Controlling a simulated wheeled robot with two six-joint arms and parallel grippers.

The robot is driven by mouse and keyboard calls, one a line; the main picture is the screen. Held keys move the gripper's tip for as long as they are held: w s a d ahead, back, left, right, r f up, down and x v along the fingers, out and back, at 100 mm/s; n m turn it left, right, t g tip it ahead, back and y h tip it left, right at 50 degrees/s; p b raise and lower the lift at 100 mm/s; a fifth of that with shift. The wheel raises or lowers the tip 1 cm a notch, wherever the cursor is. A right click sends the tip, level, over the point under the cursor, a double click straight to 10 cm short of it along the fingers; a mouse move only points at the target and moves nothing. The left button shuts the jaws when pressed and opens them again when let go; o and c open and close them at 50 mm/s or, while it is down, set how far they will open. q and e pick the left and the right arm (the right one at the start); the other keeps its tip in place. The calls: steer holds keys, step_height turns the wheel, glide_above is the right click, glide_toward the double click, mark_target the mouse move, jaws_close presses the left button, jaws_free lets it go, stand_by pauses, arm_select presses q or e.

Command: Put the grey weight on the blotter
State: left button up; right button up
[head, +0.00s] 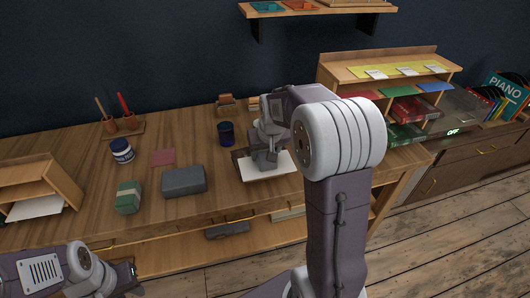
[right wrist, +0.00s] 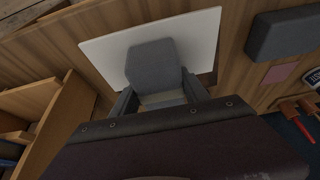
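The grey weight (right wrist: 152,62) is between the fingers of my right gripper (right wrist: 160,95), which looks shut on it. In the head view my right gripper (head: 267,142) reaches down with the weight (head: 264,161) over the white blotter (head: 276,170). The blotter (right wrist: 100,52) lies under the weight in the right wrist view. I cannot tell whether the weight touches it. My left gripper (head: 130,270) is low at the left, in front of the desk; its fingers are too small to read.
A grey box (head: 184,181) and a green block (head: 128,197) stand left of the blotter. A wooden shelf unit (head: 384,72) is at right.

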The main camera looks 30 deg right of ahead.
steer(key=o, duration=0.3)
steer(key=shift+o, duration=0.2)
steer(key=shift+r+p, duration=0.3)
steer(key=shift+r, duration=0.05)
steer(key=p+v, duration=0.1)
steer(key=v, duration=1)
steer(key=shift+s+a+r, duration=0.1)
steer(key=shift+s+r, duration=0.1)
steer(key=shift+r, duration=0.05)
steer(key=s+a+f+n+g, duration=0.1)
steer(key=s+a+f, duration=0.4)
steer(key=s+f, duration=0.2)
steer(key=s+a+f+n+g+y, duration=0.1)
steer(key=s+a+f, duration=0.4)
steer(key=f, duration=0.6)
steer(key=shift+s+f+n+g, duration=0.35)
steer(key=shift+s+g, duration=0.25)
steer(key=shift+s, duration=0.45)
